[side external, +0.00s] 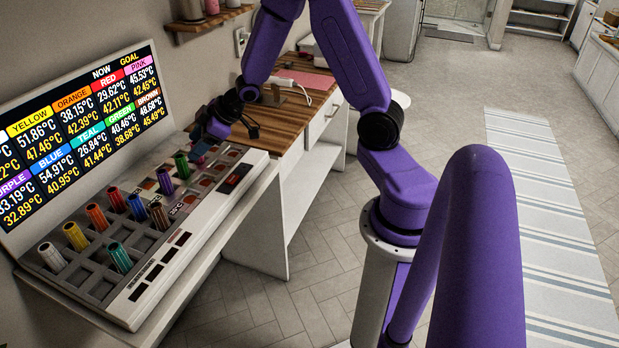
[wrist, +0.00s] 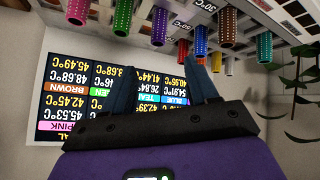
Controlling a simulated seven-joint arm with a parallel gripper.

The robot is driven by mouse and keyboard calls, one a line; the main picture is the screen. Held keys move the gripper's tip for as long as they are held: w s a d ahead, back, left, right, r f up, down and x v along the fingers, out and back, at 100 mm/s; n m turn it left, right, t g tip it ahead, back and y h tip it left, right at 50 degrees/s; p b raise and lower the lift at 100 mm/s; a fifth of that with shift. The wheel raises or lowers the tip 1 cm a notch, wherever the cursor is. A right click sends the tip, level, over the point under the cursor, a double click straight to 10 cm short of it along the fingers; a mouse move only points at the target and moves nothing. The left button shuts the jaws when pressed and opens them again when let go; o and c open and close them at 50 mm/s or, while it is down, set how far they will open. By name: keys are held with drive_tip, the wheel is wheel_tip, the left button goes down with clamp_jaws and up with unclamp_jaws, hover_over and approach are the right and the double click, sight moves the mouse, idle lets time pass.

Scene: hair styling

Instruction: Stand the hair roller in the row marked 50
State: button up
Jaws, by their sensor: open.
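A white heated board (side external: 205,240) holds several coloured rollers upright in rows of square sockets. White (side external: 52,257), yellow (side external: 75,236), orange (side external: 97,217) and red (side external: 116,199) rollers stand along the screen side. Blue (side external: 136,207), teal (side external: 120,257), brown (side external: 159,215), purple (side external: 165,181) and green (side external: 182,166) rollers stand elsewhere. A pink roller (wrist: 78,12) shows upside down in the wrist view and is partly hidden in the side view. My gripper (wrist: 163,64) is open and empty above the board's far end.
A screen (side external: 80,130) listing colours and temperatures leans behind the board, close to my gripper. A wooden counter (side external: 275,115) with a pink mat (side external: 305,80) lies beyond the board. Several sockets are empty at the board's near end and front side.

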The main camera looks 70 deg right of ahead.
drive_tip(key=s+a+r+n+g, duration=0.1)
drive_tip(key=s+a+r+g, duration=0.15)
drive_tip(key=s+a, duration=0.6)
drive_tip(key=s+a+r+n+g+h, duration=0.1)
drive_tip(key=s+r+n+g, duration=0.1)
drive_tip(key=s, duration=1.1)
drive_tip(key=s+a+r+n+g+h, duration=0.1)
drive_tip(key=s+g, duration=0.3)
drive_tip(key=s, duration=0.9)
drive_tip(key=shift+a+r+n+h, duration=0.3)
drive_tip(key=shift+a+r+n, duration=0.15)
drive_tip(key=shift+r+n, duration=0.15)
drive_tip(key=shift+w, duration=0.1)
drive_tip(key=shift+c, duration=0.3)
